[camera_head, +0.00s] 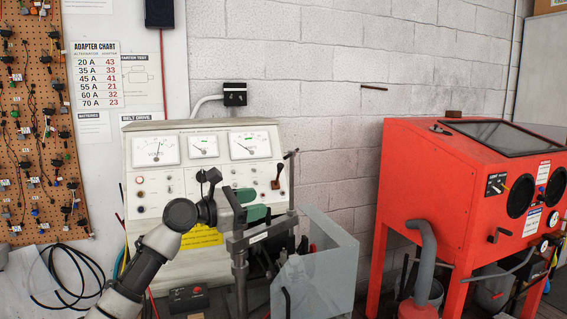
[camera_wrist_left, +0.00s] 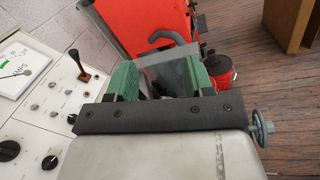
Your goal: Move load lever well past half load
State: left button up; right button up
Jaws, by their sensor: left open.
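The load lever (camera_head: 277,176) stands on the right part of the test bench's pale front panel. In the left wrist view the lever (camera_wrist_left: 76,61) is at the upper left, beside red and black knobs. My left gripper (camera_head: 254,204) is in front of the panel, lower left of the lever in the head view. In the left wrist view its two green fingers (camera_wrist_left: 160,78) stand apart, with the lever outside them to the left. The gripper is open and holds nothing that I can see. My right gripper is not in view.
The test bench (camera_head: 160,185) carries several dials. A grey open box (camera_head: 325,265) and a metal post (camera_head: 240,275) stand at its front right. A red cabinet (camera_head: 420,190) is to the right. Black cable (camera_head: 70,270) lies at the lower left.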

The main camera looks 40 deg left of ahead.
aim_at(280, 165)
jog(key=i+j, duration=0.2)
jog(key=j, duration=0.15)
jog(key=i+j, duration=0.45)
jog(key=j, duration=0.25)
